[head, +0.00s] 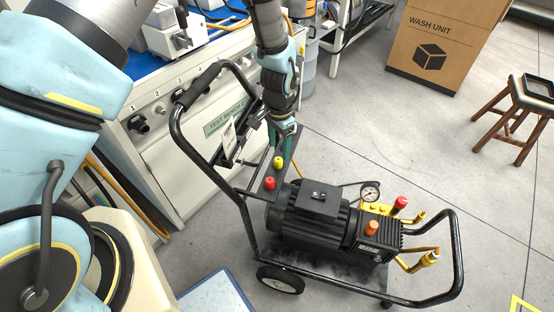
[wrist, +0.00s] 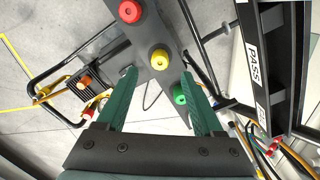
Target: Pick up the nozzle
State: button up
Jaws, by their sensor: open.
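A dark plate (head: 263,187) on the cart carries coloured nozzles. The red nozzle (head: 269,183) and yellow nozzle (head: 278,162) show in the head view. In the wrist view the red nozzle (wrist: 130,11) is at the top, the yellow nozzle (wrist: 159,59) is near the line between the fingertips, and the green nozzle (wrist: 179,93) is beside the right finger, partly covered by it. The green nozzle is hidden in the head view. My gripper (head: 284,143) is above the far end of the plate, pointing down; its green fingers (wrist: 159,73) are apart with nothing held.
The black cart frame (head: 455,240) surrounds a pump (head: 310,215) with a gauge (head: 370,192). The cart handle (head: 200,88) and a PASS tag (wrist: 252,60) stand close to my gripper. A white bench (head: 170,150) is behind. Open floor lies right, with a stool (head: 515,110) and carton (head: 440,45).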

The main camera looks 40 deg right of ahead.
aim_at(278, 159)
jog(key=shift+a+f+p, duration=0.15)
jog(key=shift+f+p, duration=1.2)
jog(key=shift+f, duration=1.9)
jog(key=shift+c, duration=0.4)
grip_shut()
